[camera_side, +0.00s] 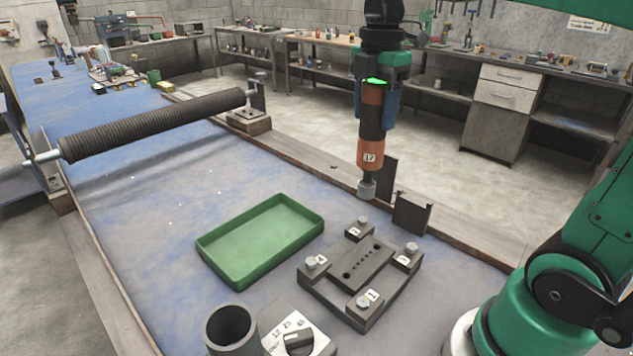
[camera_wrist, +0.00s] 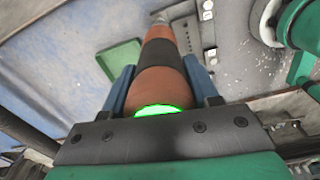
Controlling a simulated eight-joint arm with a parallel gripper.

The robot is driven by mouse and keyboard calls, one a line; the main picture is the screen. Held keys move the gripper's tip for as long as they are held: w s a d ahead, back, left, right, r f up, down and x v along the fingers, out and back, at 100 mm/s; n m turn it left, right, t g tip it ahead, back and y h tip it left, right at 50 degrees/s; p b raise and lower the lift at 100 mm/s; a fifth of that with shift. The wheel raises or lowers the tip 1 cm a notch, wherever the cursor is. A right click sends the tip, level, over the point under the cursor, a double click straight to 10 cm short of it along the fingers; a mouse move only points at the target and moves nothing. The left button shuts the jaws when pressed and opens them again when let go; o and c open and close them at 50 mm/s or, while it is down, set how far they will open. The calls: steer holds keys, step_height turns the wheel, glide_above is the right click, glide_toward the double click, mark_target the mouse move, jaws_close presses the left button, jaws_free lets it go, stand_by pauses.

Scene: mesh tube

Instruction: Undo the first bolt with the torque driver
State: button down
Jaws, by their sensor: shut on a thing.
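The dark plate (camera_side: 352,300) carries several hex bolts on numbered blocks: a back bolt (camera_side: 362,222), a right bolt (camera_side: 411,248), a left bolt (camera_side: 311,262) and a front bolt (camera_side: 363,303). In the wrist view the blue fingers flank the driver (camera_wrist: 160,65).
An empty green tray (camera_side: 262,240) lies left of the plate. A dark open cup (camera_side: 231,330) and a dial box (camera_side: 298,338) stand in front. Dark upright brackets (camera_side: 412,214) stand behind the plate. A ribbed roller (camera_side: 155,124) spans the blue bench (camera_side: 165,235) farther back.

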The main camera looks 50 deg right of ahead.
stand_by(0.3)
steer(key=s+a+n, duration=0.6)
steer(key=s+a, duration=0.4)
steer(key=a, duration=0.3)
steer(key=shift+w+a+f, duration=0.1)
steer(key=shift+f, duration=3.25)
steer(key=shift+r, duration=3.35)
